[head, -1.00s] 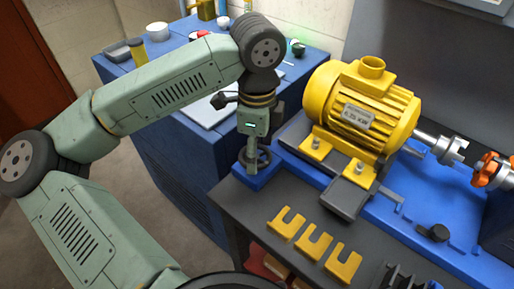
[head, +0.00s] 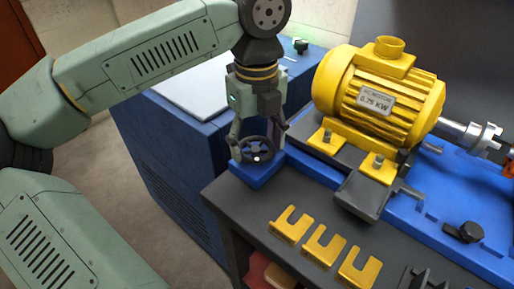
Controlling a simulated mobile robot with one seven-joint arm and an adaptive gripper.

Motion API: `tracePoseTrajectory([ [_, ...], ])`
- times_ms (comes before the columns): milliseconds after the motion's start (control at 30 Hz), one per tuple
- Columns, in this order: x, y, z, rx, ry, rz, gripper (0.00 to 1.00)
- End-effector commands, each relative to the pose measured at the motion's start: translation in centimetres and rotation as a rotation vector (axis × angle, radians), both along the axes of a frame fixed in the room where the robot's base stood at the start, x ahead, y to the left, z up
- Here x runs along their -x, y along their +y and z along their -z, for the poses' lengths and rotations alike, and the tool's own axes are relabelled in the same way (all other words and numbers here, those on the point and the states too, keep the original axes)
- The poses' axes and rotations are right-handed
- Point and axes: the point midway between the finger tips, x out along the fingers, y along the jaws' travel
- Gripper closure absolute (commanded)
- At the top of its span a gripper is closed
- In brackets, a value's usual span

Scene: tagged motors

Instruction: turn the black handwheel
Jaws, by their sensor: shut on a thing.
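The black handwheel (head: 262,152) stands on the left end of the blue base (head: 257,173), its spoked face towards the camera. My gripper (head: 258,141) comes down over it from above. One finger shows at the wheel's left side and the other at its right. The gripper is shut on the handwheel. The exact contact of the fingertips with the rim is too small to make out.
A yellow motor (head: 378,95) stands close to the right of my gripper on the blue base. Several yellow slotted shims (head: 327,250) lie on the dark bench top in front. A blue cabinet (head: 180,150) stands behind on the left.

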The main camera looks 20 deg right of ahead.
Motion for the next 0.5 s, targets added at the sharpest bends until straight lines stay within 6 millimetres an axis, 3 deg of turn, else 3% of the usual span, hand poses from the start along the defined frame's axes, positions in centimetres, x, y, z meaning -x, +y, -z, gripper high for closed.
tracePoseTrajectory([
  [500,0.04,0.15,0.14,0.002,0.0,0.491,0.66],
])
